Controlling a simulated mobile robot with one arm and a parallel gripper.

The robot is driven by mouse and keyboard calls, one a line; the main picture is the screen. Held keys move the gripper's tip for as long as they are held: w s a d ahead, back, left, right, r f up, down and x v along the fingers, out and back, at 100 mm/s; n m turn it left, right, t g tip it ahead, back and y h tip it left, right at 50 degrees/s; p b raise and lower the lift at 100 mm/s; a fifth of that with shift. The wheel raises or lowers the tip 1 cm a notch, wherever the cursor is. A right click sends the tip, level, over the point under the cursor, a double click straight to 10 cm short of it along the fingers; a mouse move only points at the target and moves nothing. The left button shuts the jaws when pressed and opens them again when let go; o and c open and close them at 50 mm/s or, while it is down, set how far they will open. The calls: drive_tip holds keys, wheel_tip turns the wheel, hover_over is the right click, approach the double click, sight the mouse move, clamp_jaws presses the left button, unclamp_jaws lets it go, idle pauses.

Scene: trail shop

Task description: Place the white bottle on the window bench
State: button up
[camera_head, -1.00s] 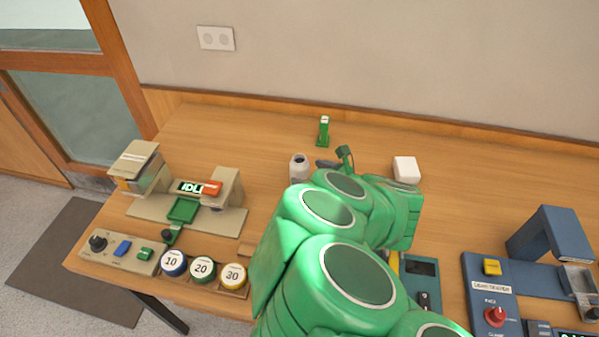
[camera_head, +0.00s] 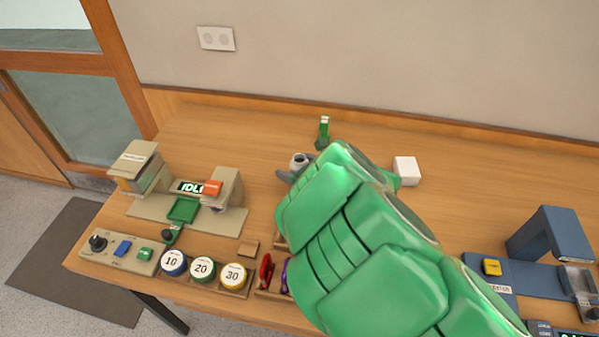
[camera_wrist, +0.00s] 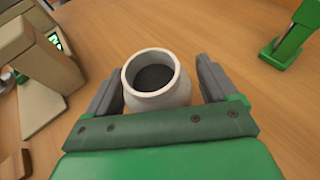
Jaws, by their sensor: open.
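The white bottle (camera_head: 299,161) stands upright on the wooden bench top, its dark open mouth facing up. Most of its body is hidden behind my gripper and arm in the head view. In the wrist view the bottle (camera_wrist: 156,82) is between my two open grey fingers. My gripper (camera_wrist: 158,88) has one finger on each side of it, with a small gap visible at the right finger; I cannot tell whether the left one touches. In the head view my gripper (camera_head: 290,172) is low by the bottle. I cannot tell which surface is the window bench.
A green stand (camera_head: 323,132) is behind the bottle, and a white block (camera_head: 407,170) lies to its right. A beige machine (camera_head: 185,190) stands at left, with round numbered weights (camera_head: 203,269) in front. A blue machine (camera_head: 548,245) stands at right.

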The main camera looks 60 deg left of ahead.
drive_tip(key=c, duration=1.3)
drive_tip(key=shift+r, duration=0.15)
drive_tip(key=shift+r, duration=4.85)
